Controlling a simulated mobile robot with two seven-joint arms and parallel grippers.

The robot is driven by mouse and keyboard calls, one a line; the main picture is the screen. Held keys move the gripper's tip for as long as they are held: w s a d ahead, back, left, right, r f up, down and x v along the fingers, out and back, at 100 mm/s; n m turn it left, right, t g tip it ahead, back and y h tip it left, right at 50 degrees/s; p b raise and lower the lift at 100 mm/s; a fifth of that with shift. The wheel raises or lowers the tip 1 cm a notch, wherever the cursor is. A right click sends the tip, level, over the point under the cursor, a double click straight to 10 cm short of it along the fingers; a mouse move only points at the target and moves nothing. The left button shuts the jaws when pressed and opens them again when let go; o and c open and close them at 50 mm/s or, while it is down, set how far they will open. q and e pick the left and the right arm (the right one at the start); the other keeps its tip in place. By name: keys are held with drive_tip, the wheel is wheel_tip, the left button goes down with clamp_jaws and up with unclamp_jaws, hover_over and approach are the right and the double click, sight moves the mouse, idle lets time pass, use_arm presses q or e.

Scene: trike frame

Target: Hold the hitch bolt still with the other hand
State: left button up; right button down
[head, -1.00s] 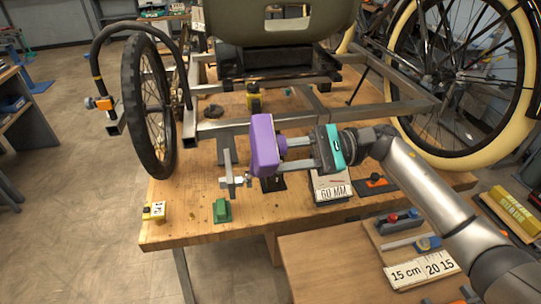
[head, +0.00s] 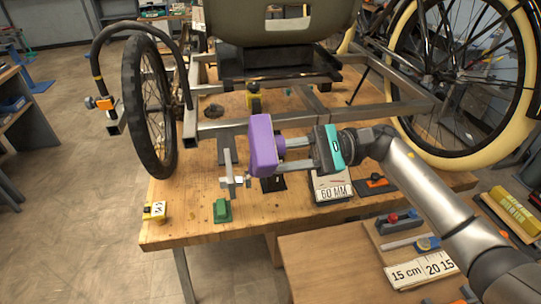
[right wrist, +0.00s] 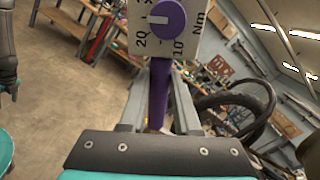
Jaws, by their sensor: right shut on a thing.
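My right gripper (head: 284,154) reaches in from the right over the bench and is shut on a purple torque tool (head: 264,145). In the right wrist view the tool's purple dial (right wrist: 166,17) sits on a white plate marked in Nm, above a purple shaft. Left of the tool, a grey upright bracket (head: 229,165) stands at the front of the trike frame (head: 246,124). A small metal piece crosses it low down and may be the hitch bolt (head: 248,181); it is too small to be sure. My left gripper does not show in the head view.
The wooden bench (head: 195,190) carries a green block (head: 222,211), a yellow block (head: 154,210) and a 60 MM card (head: 332,190). A black wheel (head: 148,108) stands at left. A lower table (head: 330,265) is at front right. The bench's front left is mostly clear.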

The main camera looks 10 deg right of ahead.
drive_tip(key=shift+a+r, duration=0.1)
drive_tip(key=shift+a, duration=0.9)
use_arm(q)
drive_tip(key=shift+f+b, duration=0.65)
drive_tip(key=shift+b, duration=0.05)
use_arm(e)
drive_tip(key=shift+d, duration=0.1)
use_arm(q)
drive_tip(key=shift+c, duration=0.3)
